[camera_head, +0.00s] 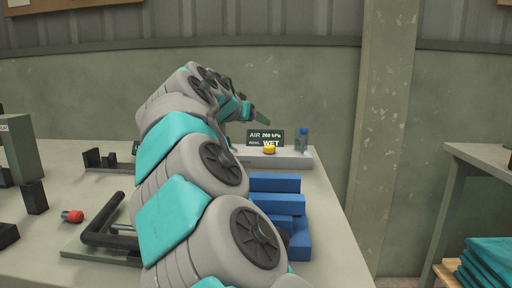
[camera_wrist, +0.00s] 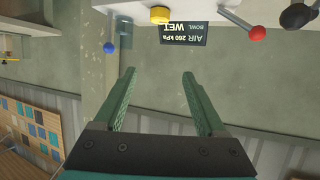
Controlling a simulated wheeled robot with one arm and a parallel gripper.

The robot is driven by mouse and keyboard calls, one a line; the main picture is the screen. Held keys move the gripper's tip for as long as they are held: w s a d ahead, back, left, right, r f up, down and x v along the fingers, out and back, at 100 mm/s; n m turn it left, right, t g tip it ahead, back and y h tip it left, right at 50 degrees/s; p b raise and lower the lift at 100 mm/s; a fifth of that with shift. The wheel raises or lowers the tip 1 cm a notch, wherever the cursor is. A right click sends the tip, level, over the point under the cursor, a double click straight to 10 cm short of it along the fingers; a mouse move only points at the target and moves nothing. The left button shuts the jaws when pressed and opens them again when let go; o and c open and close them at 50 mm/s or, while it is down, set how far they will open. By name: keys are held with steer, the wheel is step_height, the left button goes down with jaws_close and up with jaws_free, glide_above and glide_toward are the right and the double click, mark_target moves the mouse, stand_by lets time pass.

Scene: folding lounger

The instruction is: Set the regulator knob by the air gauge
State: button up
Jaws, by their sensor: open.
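The yellow regulator knob (camera_head: 269,150) sits on a pale block on the bench, in front of the dark air gauge display (camera_head: 275,137). The display reads AIR 260 kPa and BOWL WET. In the wrist view, which is upside down, the knob (camera_wrist: 160,15) is at the top edge and the display (camera_wrist: 183,33) is just below it. My gripper (camera_wrist: 158,73) is open and empty, with its green fingers apart and neither touching the knob. In the head view my gripper (camera_head: 261,116) is above the display, and my arm hides part of the bench.
A clear bowl with a blue cap (camera_head: 303,138) stands right of the display. Blue blocks (camera_head: 274,202) are stacked on the bench beside my arm. A red-knobbed lever (camera_wrist: 257,32) and a black ball (camera_wrist: 295,15) show in the wrist view. The wall is behind.

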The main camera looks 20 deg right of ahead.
steer(key=m+g+h, duration=0.1)
glide_toward(268, 146)
steer(key=shift+w+d+f, duration=0.2)
steer(key=shift+w+d, duration=0.15)
steer(key=shift+d, duration=0.2)
steer(key=shift+p+x, duration=0.7)
steer(key=shift+x, duration=3.05)
jaws_close()
